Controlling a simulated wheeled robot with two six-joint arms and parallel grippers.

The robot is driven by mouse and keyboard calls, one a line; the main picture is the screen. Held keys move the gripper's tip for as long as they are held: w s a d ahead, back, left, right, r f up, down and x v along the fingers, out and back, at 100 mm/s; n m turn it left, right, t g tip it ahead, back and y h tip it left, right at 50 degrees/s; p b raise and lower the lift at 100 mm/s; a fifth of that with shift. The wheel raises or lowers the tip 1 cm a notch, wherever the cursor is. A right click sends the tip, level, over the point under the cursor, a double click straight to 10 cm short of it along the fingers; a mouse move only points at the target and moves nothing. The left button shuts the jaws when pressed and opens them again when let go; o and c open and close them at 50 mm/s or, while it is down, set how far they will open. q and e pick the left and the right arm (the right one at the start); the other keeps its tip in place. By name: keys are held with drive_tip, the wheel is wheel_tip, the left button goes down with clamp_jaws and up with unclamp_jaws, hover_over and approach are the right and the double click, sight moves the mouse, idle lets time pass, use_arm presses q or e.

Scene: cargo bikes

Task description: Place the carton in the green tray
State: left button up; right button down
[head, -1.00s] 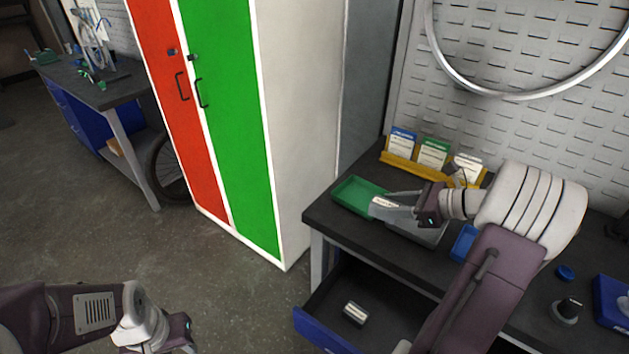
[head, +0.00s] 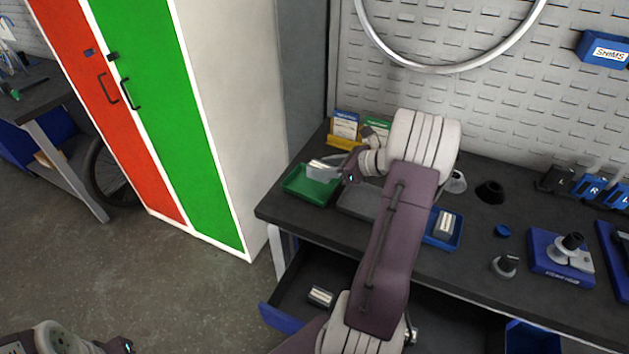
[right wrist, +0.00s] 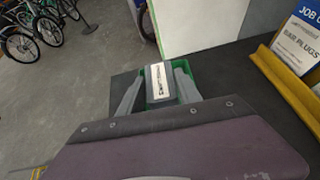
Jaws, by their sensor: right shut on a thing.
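The carton (head: 318,164), a small box with a white label, is held between the fingers of my right gripper (head: 324,171). It also shows between the two grey fingers in the right wrist view (right wrist: 159,82). The green tray (head: 301,189) lies at the left end of the dark workbench. The carton is over the tray, and the tray's green wall shows around it in the right wrist view (right wrist: 149,86). I cannot tell whether the carton touches the tray floor. Only the base of my left gripper shows at the bottom left; its fingers are hidden.
A blue tray (head: 431,237) holds another carton (head: 446,222). A third carton (head: 320,296) lies in the open drawer (head: 288,289). A grey tray (head: 357,203) is right of the green one. A yellow card rack (head: 344,143) stands behind; a tall cabinet (head: 225,90) stands left.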

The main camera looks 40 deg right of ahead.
drive_tip(key=x, duration=0.3)
drive_tip(key=shift+w+f, duration=0.2)
drive_tip(key=shift+w, duration=0.15)
wheel_tip(320, 180, down, 3)
drive_tip(key=shift+s+f+b, duration=0.1)
drive_tip(key=shift+b, duration=0.25)
drive_tip(key=shift+f, duration=0.4)
drive_tip(key=shift+f, duration=0.1)
drive_tip(key=c, duration=0.8)
unclamp_jaws()
drive_tip(key=shift+c, duration=0.2)
